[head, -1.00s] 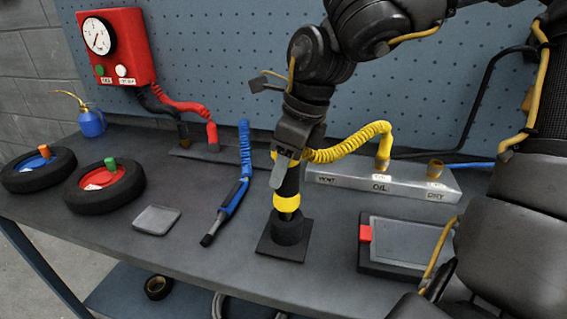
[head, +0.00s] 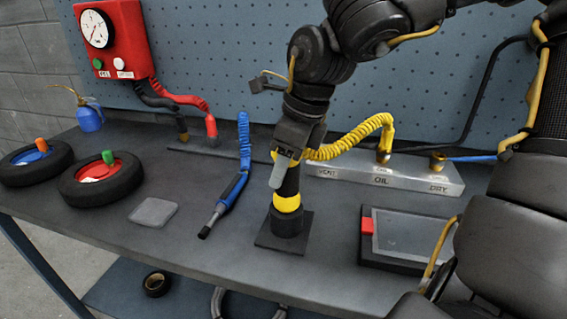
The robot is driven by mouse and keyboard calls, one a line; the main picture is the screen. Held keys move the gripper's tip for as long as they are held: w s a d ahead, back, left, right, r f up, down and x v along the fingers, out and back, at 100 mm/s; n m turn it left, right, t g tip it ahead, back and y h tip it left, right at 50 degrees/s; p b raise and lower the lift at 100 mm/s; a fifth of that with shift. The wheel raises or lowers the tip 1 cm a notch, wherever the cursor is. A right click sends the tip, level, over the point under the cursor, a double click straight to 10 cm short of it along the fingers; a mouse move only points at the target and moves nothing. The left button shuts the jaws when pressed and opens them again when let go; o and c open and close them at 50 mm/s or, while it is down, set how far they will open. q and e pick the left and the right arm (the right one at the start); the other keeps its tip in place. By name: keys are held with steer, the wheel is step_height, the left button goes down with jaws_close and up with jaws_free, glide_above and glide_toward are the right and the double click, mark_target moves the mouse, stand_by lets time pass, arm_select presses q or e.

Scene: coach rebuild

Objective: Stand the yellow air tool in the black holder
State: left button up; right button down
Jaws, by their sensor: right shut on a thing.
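The yellow air tool (head: 287,203) has a black body with a yellow band and stands upright. Its lower end is in the black holder (head: 285,241), a round socket on a square base near the front of the bench. My right gripper (head: 284,172) comes down from above and is shut on the tool's upper part. The gripper hides part of the tool's top. A coiled yellow hose (head: 350,140) runs from the tool to the OIL outlet on the grey manifold (head: 381,176). My left gripper is not in view.
A blue air tool (head: 231,190) with a coiled hose lies left of the holder. Two small wheels (head: 100,180), a grey pad (head: 153,212) and a blue oil can (head: 90,118) are further left.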

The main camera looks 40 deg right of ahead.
steer(key=shift+r, duration=0.1)
steer(key=c, duration=0.8)
jaws_free()
steer(key=shift+a, duration=0.1)
steer(key=shift+o, duration=0.3)
steer(key=p+v, duration=0.5)
steer(key=v, duration=0.2)
steer(key=shift+w+r+p, duration=0.1)
steer(key=shift+p, duration=0.2)
steer(key=shift+s+r, duration=0.2)
steer(key=shift+r, duration=0.2)
steer(key=shift+f, duration=0.1)
